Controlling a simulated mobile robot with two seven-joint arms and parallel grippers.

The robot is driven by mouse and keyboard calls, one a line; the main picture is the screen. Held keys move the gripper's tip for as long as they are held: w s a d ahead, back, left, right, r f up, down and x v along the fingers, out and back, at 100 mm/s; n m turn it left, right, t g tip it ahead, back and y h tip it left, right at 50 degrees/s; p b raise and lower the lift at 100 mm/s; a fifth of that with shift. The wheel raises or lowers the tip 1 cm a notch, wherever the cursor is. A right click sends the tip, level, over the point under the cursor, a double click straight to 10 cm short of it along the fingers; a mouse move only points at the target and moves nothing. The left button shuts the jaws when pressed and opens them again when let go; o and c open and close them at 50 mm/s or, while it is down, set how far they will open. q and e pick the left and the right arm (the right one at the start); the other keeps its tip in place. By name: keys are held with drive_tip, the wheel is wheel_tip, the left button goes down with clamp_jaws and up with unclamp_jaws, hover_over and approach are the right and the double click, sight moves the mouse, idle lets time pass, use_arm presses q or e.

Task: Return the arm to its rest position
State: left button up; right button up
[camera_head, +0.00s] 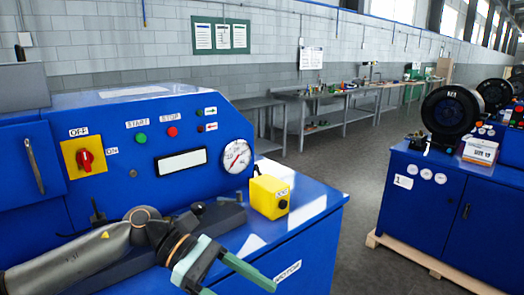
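My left arm (75,262) comes in from the lower left, low in front of the blue crimper machine (105,200). Its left gripper (238,286) has green-tipped fingers spread apart, with nothing seen between them. It hangs in front of the machine's right part, below the yellow box (269,196). The lower finger is partly cut off by the picture's bottom edge. My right arm and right gripper are not in view.
The panel has a red rotary switch (85,160), a green start button (141,138), a red stop button (172,132) and a gauge (236,156). A second blue cabinet (425,205) stands on a pallet at the right. Grey floor (345,180) lies clear between them.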

use_arm(q)
drive_tip(key=w+d+n+t+h, duration=0.1)
drive_tip(key=d+n+t+h, duration=0.65)
drive_tip(key=n, duration=0.75)
drive_tip(key=w+a+f+n+t+y, duration=0.2)
drive_tip(key=a+f+n+t+y, duration=0.4)
drive_tip(key=n, duration=0.7)
drive_tip(key=w+a+f+n+t+y, duration=0.25)
drive_tip(key=f+n+t, duration=0.5)
drive_tip(key=n, duration=0.45)
drive_tip(key=s+a+f+n+g+y, duration=0.2)
drive_tip(key=s+a+f+n+y, duration=0.1)
drive_tip(key=f, duration=0.5)
drive_tip(key=s+a+f+n+g+y, duration=0.2)
drive_tip(key=s+a+f+n+y, duration=0.1)
drive_tip(key=s+a+f+n, duration=0.3)
drive_tip(key=s+a+f+n+g+y, duration=0.3)
drive_tip(key=s+a+f+n, duration=0.2)
drive_tip(key=s+f+n, duration=0.2)
wheel_tip(320, 180, down, 4)
drive_tip(key=shift+s+n, duration=0.3)
drive_tip(key=shift+s, duration=0.7)
